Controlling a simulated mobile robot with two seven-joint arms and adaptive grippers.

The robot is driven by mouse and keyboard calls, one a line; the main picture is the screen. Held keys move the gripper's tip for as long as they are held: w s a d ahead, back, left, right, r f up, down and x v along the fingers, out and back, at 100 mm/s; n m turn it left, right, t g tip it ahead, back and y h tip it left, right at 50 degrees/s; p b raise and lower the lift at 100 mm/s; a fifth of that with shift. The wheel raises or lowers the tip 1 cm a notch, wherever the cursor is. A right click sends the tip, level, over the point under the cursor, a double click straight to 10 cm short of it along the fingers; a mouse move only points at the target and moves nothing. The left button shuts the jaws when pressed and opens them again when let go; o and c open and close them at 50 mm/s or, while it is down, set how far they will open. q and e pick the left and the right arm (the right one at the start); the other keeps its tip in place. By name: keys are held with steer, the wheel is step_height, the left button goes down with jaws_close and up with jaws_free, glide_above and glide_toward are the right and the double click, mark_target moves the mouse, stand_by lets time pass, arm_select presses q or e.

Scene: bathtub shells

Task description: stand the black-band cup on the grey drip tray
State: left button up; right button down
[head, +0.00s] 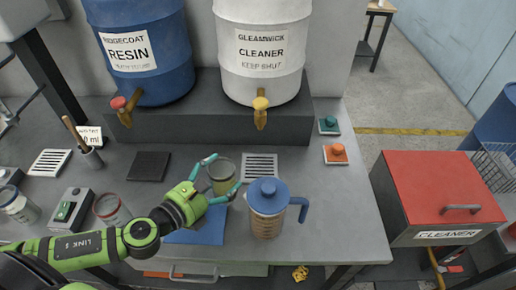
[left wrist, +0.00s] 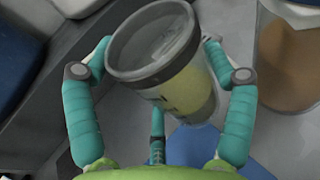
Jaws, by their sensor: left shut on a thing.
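My left gripper (head: 222,180) is shut around a cup (head: 222,168) with a dark band at its rim and a yellow-green lower part. My right gripper is not in view.
A blue-lidded jug (head: 267,215) stands close, right of the gripper. A blue mat (head: 205,232) lies under the wrist. A dark plate (head: 149,166), another slotted tray (head: 49,162) and a red-band cup (head: 110,208) are left. The cleaner tap (head: 260,110) overhangs behind.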

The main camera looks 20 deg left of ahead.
mark_target(226, 168)
arm_select(q)
steer(key=w, duration=0.1)
steer(key=w+d+p, duration=0.1)
steer(key=w, duration=0.2)
steer(key=shift+d+r, duration=0.15)
steer(key=shift+r, duration=0.25)
steer(key=p+x, duration=0.1)
steer(key=x, duration=0.2)
steer(key=f+x, duration=0.1)
steer(key=x, duration=0.3)
steer(key=f+p+x, duration=0.1)
steer(key=x, duration=0.3)
steer(key=shift+s+d+f+p, duration=0.1)
steer(key=shift+s+f+p, duration=0.05)
steer(key=shift+p, duration=0.15)
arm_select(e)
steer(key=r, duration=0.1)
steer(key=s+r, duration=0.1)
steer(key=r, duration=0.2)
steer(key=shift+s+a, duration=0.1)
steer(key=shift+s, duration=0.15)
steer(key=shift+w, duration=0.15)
arm_select(q)
steer(key=shift+f, duration=0.15)
steer(key=o, duration=1.1)
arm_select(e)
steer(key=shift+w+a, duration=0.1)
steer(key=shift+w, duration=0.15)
